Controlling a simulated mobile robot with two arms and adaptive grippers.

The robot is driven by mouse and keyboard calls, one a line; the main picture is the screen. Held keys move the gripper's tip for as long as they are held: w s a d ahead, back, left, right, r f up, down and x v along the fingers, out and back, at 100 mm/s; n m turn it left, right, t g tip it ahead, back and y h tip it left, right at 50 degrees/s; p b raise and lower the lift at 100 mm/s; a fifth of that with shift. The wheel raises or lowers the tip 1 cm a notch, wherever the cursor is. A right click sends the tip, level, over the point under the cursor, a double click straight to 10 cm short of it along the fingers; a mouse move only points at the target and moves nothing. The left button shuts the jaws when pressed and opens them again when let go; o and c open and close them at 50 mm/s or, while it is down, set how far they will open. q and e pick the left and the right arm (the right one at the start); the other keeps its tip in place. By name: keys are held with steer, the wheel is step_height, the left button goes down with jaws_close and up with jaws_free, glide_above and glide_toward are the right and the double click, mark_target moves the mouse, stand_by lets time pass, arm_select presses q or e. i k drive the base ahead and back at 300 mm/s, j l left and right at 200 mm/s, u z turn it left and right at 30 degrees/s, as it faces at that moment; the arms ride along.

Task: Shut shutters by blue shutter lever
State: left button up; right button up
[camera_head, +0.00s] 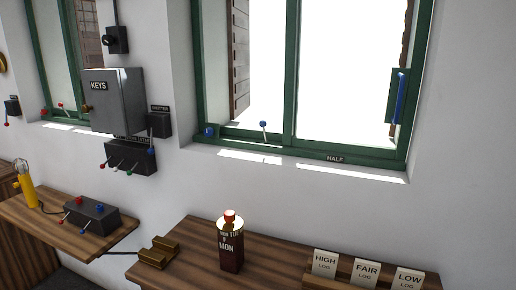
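A small dark box (160,124) on the wall has a label above it that seems to read SHUTTER. A lever with a blue knob (151,152) hangs down from its left side. Another blue-tipped lever (263,125) stands upright at the sill of the large green-framed window (288,75). A blue knob (209,132) sits at that window's lower left corner, and a blue vertical handle (401,97) on its right side. Bright white shows through the glass, with brown slatted panels at the edges. Neither of my grippers is in view.
A grey KEYS box (113,101) hangs above a dark box (130,158) with several coloured levers. Below are a wooden shelf (112,240) with a lever box (90,216) and yellow lamp (27,188), and a table (200,228) with a dark bottle (230,245) and log cards (366,271).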

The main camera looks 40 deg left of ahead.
mark_target(150, 150)
steer(key=u, duration=1.85)
